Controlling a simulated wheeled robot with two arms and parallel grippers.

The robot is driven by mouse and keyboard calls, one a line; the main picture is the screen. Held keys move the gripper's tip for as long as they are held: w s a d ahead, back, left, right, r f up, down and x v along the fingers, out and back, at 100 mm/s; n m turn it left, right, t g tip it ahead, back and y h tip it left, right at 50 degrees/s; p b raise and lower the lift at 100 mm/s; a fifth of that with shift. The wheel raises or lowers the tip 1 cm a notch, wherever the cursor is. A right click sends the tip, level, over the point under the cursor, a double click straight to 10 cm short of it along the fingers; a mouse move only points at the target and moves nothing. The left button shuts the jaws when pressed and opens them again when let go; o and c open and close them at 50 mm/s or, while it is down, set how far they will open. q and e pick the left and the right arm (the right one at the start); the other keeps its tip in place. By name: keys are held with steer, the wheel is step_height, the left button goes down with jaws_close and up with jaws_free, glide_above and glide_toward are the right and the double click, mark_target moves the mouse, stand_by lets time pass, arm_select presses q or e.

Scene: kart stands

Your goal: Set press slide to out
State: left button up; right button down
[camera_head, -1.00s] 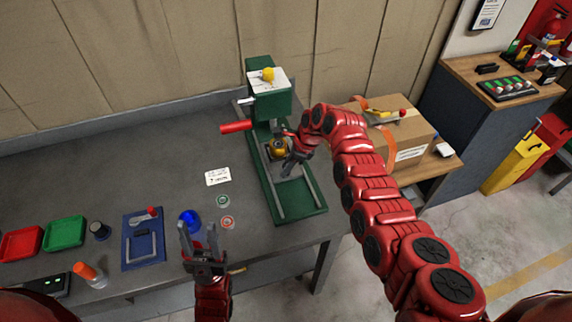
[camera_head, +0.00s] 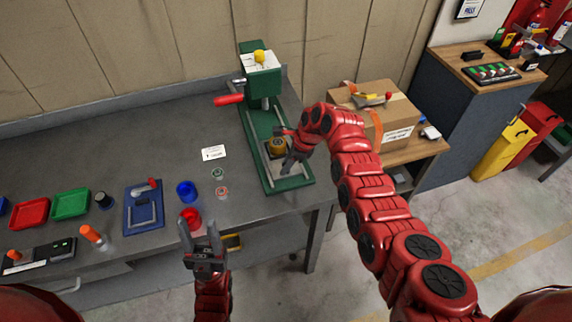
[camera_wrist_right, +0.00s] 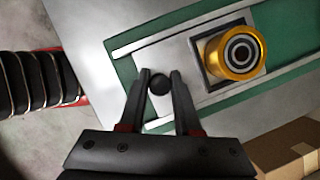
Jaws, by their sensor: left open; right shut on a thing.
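The green press (camera_head: 262,83) stands on the grey bench, with a red lever handle (camera_head: 229,100) on its left. Its grey slide plate (camera_wrist_right: 188,72) lies between two rails on the green base (camera_head: 284,185), near the base's front end. A brass cup (camera_head: 277,146) sits in a square holder on the slide, forward of the press head; it also shows in the right wrist view (camera_wrist_right: 236,53). My right gripper (camera_head: 288,165) is shut on the slide's dark knob (camera_wrist_right: 160,84).
A cardboard box (camera_head: 385,115) stands to the right. The bench between card and wall is clear.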

steer(key=c, duration=1)
jaws_free()
steer(key=shift+s+f, duration=0.2)
steer(key=o, duration=0.4)
steer(key=shift+s+d+r, duration=0.1)
steer(key=shift+d+r, duration=0.05)
steer(key=shift+r, duration=0.2)
steer(key=w+b+v, duration=0.1)
steer(key=b+v, duration=0.1)
steer(key=v, duration=1.5)
steer(key=shift+s, duration=0.35)
